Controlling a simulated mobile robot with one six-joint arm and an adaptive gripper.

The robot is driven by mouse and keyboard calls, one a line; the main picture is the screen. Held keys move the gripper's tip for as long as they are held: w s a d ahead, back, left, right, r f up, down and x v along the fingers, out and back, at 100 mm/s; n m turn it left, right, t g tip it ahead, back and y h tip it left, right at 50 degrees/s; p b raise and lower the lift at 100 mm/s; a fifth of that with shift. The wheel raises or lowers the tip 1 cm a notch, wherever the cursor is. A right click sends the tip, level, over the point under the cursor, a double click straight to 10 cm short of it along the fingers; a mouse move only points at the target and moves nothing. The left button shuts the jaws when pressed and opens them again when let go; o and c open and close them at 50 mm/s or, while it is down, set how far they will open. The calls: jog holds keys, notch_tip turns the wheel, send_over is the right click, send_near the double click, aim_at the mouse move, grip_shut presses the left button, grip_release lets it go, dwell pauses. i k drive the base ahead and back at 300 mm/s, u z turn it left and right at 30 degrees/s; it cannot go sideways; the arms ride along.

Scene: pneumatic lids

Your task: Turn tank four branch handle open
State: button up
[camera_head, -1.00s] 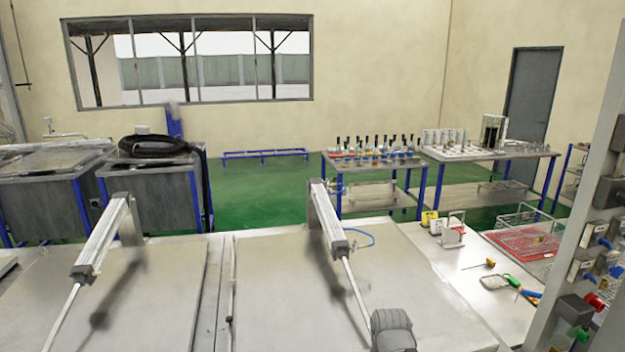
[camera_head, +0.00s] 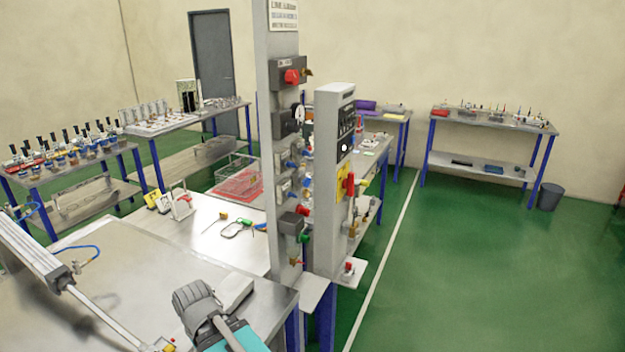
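A tall grey valve post (camera_head: 275,55) stands right of the lid on the left. It carries small blue handles (camera_head: 293,164) at mid height, with white labels too small to read. I cannot tell which handle is tank four's branch handle or how it is turned. A red knob (camera_head: 291,76) sits higher on the post, and a green one (camera_head: 304,238) sits lower. My gripper cannot be made out in this view.
A grey control cabinet (camera_head: 329,110) with a yellow-backed red switch stands right of the post. A grey ridged object with a teal part (camera_head: 196,302) is at the lower front; I cannot tell what it is. Green floor (camera_head: 470,270) is clear on the right.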

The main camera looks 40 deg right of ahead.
aim_at(306, 182)
jog(key=z, duration=1.05)
